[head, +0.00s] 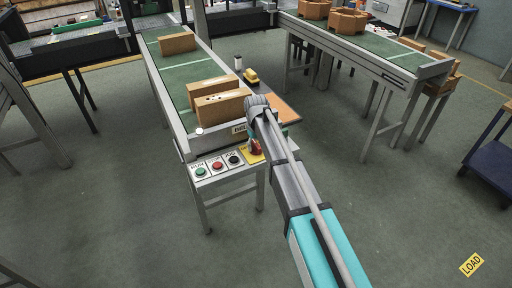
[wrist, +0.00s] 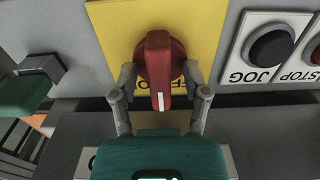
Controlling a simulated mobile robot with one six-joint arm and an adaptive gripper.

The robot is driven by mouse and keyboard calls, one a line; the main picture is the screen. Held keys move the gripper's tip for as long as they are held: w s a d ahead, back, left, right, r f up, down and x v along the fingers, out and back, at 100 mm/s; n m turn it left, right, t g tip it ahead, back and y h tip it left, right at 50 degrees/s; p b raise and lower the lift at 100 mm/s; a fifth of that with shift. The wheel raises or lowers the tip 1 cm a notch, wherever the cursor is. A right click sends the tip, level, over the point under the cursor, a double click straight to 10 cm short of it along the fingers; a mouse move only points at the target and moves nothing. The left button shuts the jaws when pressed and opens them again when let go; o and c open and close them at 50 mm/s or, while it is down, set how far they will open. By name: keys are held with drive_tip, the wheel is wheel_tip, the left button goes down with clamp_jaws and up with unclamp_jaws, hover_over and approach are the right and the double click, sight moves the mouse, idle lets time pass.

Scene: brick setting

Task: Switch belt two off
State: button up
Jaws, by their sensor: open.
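A red rotary switch (wrist: 157,62) on a yellow plate (wrist: 205,25) fills the middle of the wrist view. Its handle stands upright in the picture, with a white mark at its lower end. Upside-down lettering on the plate is partly hidden behind the handle. My gripper (wrist: 160,82) is open, one finger on each side of the handle; I cannot tell whether either touches it. In the head view the red switch (head: 256,147) sits at the right end of the control panel, partly covered by my arm. A label above it reads "BEL", the rest hidden.
The panel has a green button (head: 200,171), a red button (head: 217,166) and a black JOG button (head: 235,159). In the wrist view, the JOG button (wrist: 269,49) lies right of the switch. Cartons (head: 222,107) stand on the green belt (head: 178,68) behind.

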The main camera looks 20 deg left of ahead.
clamp_jaws()
idle(0.3)
drive_tip(key=shift+n, duration=0.4)
drive_tip(key=n, duration=0.8)
idle(0.6)
